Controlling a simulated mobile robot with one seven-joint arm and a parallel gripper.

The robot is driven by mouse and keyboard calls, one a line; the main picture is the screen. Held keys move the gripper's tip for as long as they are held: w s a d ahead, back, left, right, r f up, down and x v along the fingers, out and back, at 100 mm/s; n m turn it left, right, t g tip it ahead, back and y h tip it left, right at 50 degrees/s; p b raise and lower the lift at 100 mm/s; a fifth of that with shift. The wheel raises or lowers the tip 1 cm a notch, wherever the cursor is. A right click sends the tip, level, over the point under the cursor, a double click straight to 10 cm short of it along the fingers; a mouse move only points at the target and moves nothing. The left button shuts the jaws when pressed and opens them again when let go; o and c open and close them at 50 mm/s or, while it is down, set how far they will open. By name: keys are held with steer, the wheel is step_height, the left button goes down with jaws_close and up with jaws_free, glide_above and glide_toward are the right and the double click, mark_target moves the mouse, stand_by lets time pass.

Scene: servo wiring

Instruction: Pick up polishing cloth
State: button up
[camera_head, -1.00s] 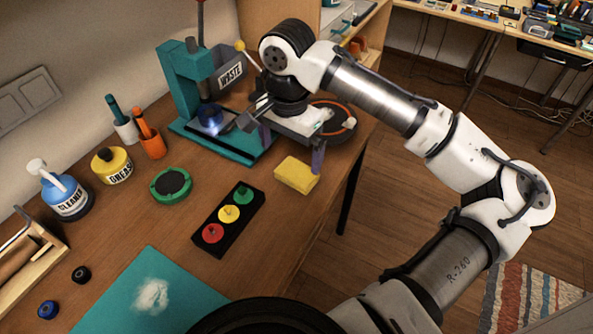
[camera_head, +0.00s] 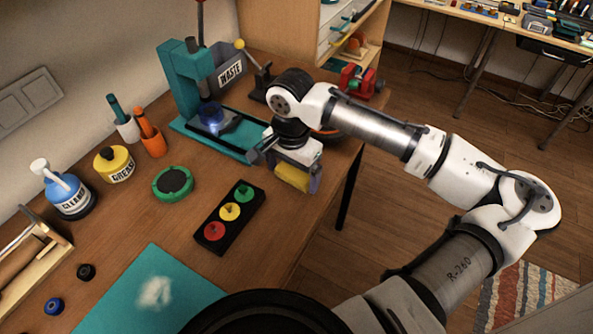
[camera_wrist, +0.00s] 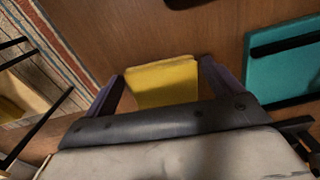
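The polishing cloth looks to be the yellow folded block (camera_head: 293,178) near the bench's right edge. In the wrist view the yellow cloth (camera_wrist: 163,82) lies between the two purple fingers. My gripper (camera_head: 289,167) is open above and around it, one finger on each side. The body of my gripper hides part of the cloth in both views.
A teal press (camera_head: 184,85) stands behind my gripper. A black tray with red, yellow and green pieces (camera_head: 240,231) lies to the left, by a green round dish (camera_head: 173,183). A teal mat (camera_head: 190,300) is in front. The bench edge is close on the right.

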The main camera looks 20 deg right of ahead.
steer(key=c, duration=0.7)
steer(key=shift+r, duration=0.15)
steer(key=shift+c, duration=0.2)
